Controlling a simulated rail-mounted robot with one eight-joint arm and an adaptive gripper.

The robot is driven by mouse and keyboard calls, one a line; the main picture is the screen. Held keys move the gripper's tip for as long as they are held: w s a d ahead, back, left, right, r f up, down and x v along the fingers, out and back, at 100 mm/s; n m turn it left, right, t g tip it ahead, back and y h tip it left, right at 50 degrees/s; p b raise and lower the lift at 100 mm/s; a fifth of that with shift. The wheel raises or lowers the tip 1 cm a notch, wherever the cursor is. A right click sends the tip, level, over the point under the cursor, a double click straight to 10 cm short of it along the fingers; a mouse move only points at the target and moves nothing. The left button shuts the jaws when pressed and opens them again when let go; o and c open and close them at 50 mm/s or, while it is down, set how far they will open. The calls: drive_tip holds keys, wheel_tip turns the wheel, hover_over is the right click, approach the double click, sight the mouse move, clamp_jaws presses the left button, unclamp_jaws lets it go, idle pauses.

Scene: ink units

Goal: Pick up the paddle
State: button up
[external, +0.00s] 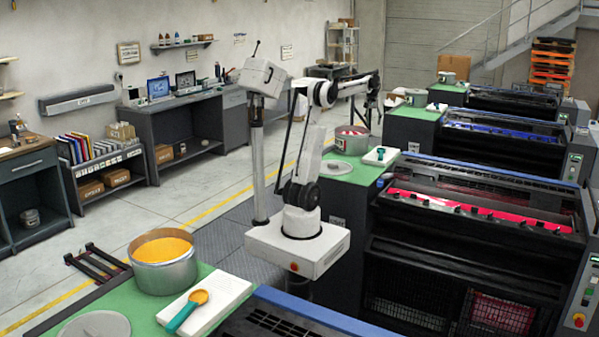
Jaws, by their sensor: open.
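A paddle (187,311) with a teal handle and a yellow-orange bowl lies on a white slab (220,300) in the foreground. A second teal paddle (380,153) lies on a white pad beside the red-ink can, on the middle machine. My gripper (370,103) is small and dark at the far end of my arm, above the green top near the second paddle. It is open and apart from both paddles. Its fingers are too small to make out clearly.
An open can of yellow ink (164,262) and a round grey lid (95,326) stand on the near green top (205,270). A red-ink can (351,140) and a grey lid (336,167) are on the middle one. Printing machines line the right side.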

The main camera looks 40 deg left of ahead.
drive_tip(key=w+f+g, duration=0.1)
drive_tip(key=w+f, duration=0.2)
drive_tip(key=w, duration=0.6)
drive_tip(key=n+g+p, duration=0.2)
hover_over(381, 152)
wheel_tip(381, 152, down, 7)
drive_tip(key=f, duration=0.8)
drive_tip(key=shift+s+d+f, duration=0.2)
drive_tip(key=shift+s, duration=0.2)
drive_tip(key=shift+w+f+p, duration=0.1)
drive_tip(key=shift+f+p, duration=0.7)
drive_tip(key=shift+f, duration=1.85)
drive_tip(key=shift+c, duration=0.2)
clamp_jaws()
